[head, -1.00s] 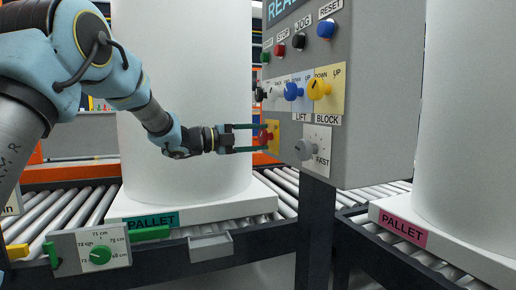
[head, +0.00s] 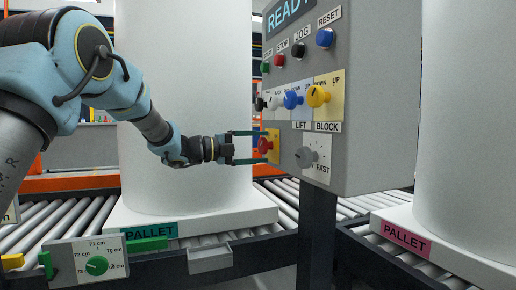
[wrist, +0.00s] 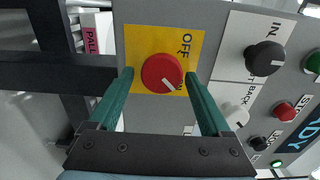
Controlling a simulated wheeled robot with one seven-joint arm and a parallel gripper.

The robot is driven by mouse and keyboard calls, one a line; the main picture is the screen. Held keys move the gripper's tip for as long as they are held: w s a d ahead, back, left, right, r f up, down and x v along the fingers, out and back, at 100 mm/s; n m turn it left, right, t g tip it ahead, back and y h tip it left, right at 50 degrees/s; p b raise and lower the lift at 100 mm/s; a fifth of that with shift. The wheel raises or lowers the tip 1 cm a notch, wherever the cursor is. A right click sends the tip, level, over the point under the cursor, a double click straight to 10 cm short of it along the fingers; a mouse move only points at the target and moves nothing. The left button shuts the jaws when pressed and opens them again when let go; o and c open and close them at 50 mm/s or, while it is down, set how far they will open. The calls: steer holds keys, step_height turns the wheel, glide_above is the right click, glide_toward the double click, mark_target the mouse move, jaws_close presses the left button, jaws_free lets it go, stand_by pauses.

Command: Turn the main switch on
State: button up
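The main switch (wrist: 162,72) is a round red knob on a yellow plate (wrist: 150,38) lettered OFF, with a second label partly hidden beside the knob. Its white mark points to the lower right in the wrist view, toward that partly hidden label, which ends in N. In the head view the knob (head: 264,146) is at the left edge of the grey control panel. My gripper (wrist: 159,75) is open, its two green fingers on either side of the knob with small gaps. It also shows in the head view (head: 264,146), reaching in from the left.
The panel (head: 365,100) carries several buttons, coloured knobs, a grey speed knob (head: 305,157) and a READY display (head: 288,12). Large white tanks stand on pallets on roller conveyors behind it. A green height dial (head: 97,265) is at the lower left.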

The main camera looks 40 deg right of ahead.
steer(key=shift+o, duration=0.4)
steer(key=shift+r, duration=0.1)
steer(key=shift+w+a, duration=0.2)
steer(key=shift+a, duration=0.15)
steer(key=p+v, duration=0.1)
steer(key=v, duration=0.9)
